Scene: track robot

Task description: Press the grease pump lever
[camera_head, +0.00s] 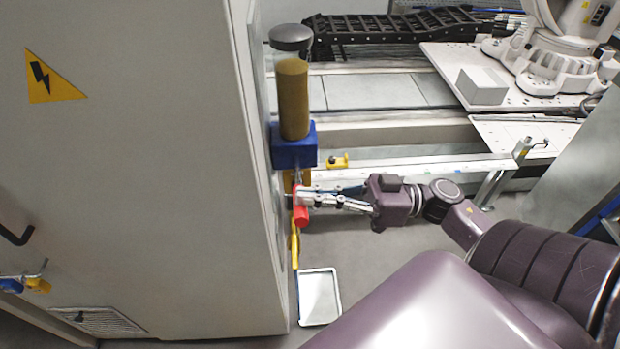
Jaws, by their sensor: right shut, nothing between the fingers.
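The grease pump (293,145) is fixed to the side of the grey cabinet, with a brownish-yellow cylinder, a dark cap above and a blue block below. Its red lever handle (301,213) shows below the blue block, above a yellow part. My right gripper (305,199) comes in from the right and is shut, with its fingertips at the red handle. They overlap it in the picture; I cannot tell whether they press on it. My left gripper is not in view.
The grey cabinet (150,180) with a yellow warning sign fills the left. A white tray (319,296) lies on the floor below the pump. A rail (420,166) runs behind my right gripper. A white robot base (550,65) stands at the back right.

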